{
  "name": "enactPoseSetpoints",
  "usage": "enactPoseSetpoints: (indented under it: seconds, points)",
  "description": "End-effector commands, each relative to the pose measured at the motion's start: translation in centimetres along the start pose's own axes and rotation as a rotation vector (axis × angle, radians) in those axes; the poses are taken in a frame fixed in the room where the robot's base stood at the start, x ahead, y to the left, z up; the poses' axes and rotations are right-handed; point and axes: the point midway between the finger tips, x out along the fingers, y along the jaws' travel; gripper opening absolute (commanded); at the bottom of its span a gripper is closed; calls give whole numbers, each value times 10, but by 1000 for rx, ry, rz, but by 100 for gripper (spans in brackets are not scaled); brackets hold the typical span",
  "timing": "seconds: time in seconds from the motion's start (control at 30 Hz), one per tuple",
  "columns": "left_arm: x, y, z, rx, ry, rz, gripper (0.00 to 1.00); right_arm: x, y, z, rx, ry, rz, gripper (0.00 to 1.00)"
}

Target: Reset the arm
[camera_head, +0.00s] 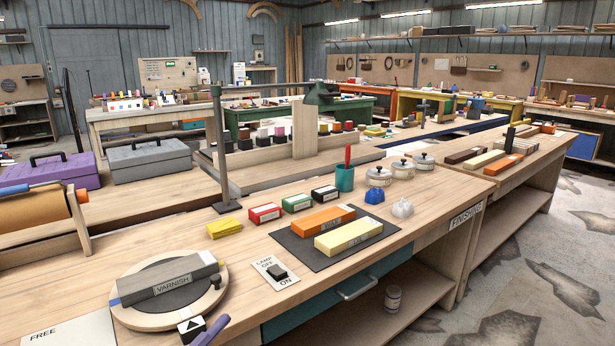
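Neither of my grippers and neither of my arms can be made out in the head view. The workbench (190,230) is in front of me. A round wooden turntable (150,320) at the front left bears a grey block (170,284) labelled VARNISH. A dark mat (300,258) holds an orange block (318,220) and a pale yellow block (348,238) side by side. A lamp switch plate (275,272) lies between turntable and mat. A grey lamp post (222,150) stands on the bench, with a green shade (318,95) on its arm.
A grey toolbox (150,162) is at the back left. The front edge carries a drawer handle (358,289). Bare wood lies left of the cloths.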

Motion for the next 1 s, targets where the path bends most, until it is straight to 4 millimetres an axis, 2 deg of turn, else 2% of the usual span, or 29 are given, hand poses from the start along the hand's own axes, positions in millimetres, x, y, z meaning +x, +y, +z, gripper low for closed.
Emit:
enactPoseSetpoints:
  seconds: [0.03, 0.1, 0.2, 0.3, 0.4, 0.5, 1.0]
  points:
    - [-24, 26, 23, -171, -155, 12, 69, -2, 0, -2, 0, 0, 1, 0]
    - [-57, 59, 50, -363, -342, 31, 69, -3, 1, -3, 1, 1, 1, 0]
    - [-108, 110, 71, -600, -577, 70, 69, -4, 1, -3, 1, 1, 2, 0]
    - [-158, 156, 75, -791, -771, 112, 69, -4, 2, -4, 1, 0, 3, 0]
    - [-198, 192, 70, -933, -916, 150, 69, -5, 2, -4, 1, -1, 4, 0]
    - [-224, 214, 61, -1026, -1009, 177, 69, -5, 2, -3, 1, -2, 4, 0]
    - [-228, 217, 60, -1038, -1022, 181, 69, -5, 3, -3, 1, -2, 4, 0]
